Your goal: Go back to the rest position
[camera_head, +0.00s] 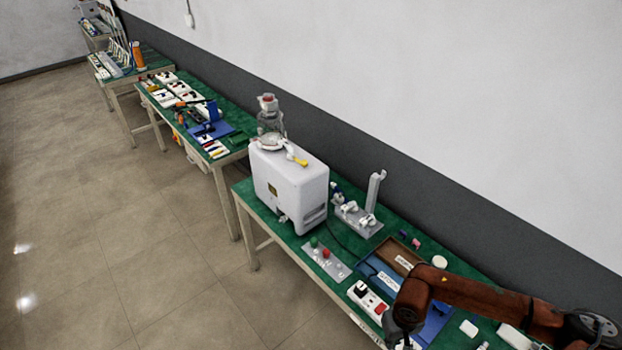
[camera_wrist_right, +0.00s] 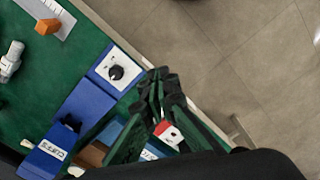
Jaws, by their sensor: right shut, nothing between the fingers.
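My right arm comes in from the right in the head view, and my right gripper (camera_head: 398,338) hangs at the bottom edge, partly cut off. It is above the front edge of the nearest green table (camera_head: 350,232). In the right wrist view the dark fingers of the right gripper (camera_wrist_right: 160,76) are together with nothing between them. My left gripper is not in view.
A white canister machine (camera_head: 290,185) stands on the near table. A panel with red and green buttons (camera_head: 326,258), a blue bin (camera_head: 377,274) and a brown bin (camera_head: 400,254) are nearby. More tables (camera_head: 190,108) line the wall. The tiled floor (camera_head: 120,230) at left is clear.

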